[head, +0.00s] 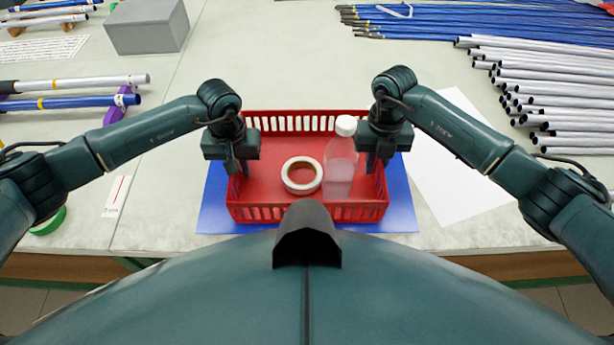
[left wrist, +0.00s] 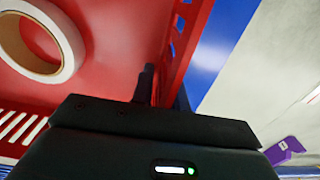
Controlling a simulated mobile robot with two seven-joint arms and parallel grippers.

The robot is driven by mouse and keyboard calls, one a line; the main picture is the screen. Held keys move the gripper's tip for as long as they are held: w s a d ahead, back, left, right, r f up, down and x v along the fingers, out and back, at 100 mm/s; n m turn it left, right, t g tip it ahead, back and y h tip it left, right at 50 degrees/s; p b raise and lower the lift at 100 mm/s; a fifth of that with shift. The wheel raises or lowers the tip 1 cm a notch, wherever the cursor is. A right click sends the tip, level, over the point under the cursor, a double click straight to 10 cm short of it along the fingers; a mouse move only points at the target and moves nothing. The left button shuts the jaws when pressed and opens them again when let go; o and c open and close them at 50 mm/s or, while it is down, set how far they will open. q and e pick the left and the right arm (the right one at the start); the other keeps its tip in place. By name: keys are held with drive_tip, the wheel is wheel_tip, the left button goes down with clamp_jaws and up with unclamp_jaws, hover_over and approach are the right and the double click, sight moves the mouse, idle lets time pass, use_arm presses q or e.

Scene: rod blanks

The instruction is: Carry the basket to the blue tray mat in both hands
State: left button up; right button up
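The red basket (head: 262,205) is over the blue tray mat (head: 213,205), whose edges show on its left, right and front. I cannot tell whether it rests on the mat or hangs just above it. It looks level. It holds a roll of tape (head: 302,189) and a clear bottle with a white cap (head: 341,170). My left gripper (head: 238,167) is shut on the left wall; the left wrist view shows its fingers (left wrist: 165,90) on either side of that wall. My right gripper (head: 378,162) is shut on the right wall, its fingertips partly hidden.
A white sheet (head: 455,170) lies right of the mat. Pale rods (head: 550,90) and blue rods (head: 470,22) lie at the right and back. A grey box (head: 147,27) stands at the back left. Rods on a purple holder (head: 122,104) lie left. The table's front edge is close.

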use_arm(q)
drive_tip(key=shift+o, duration=0.9)
use_arm(e)
drive_tip(key=shift+o, duration=0.9)
use_arm(q)
wheel_tip(320, 180, up, 11)
drive_tip(key=shift+r, duration=0.5)
use_arm(e)
drive_tip(key=shift+r, duration=0.15)
drive_tip(key=r, duration=0.4)
drive_tip(key=w+r, duration=0.1)
drive_tip(key=r, duration=0.6)
drive_tip(key=shift+w+r, duration=0.2)
drive_tip(key=shift+r, duration=0.15)
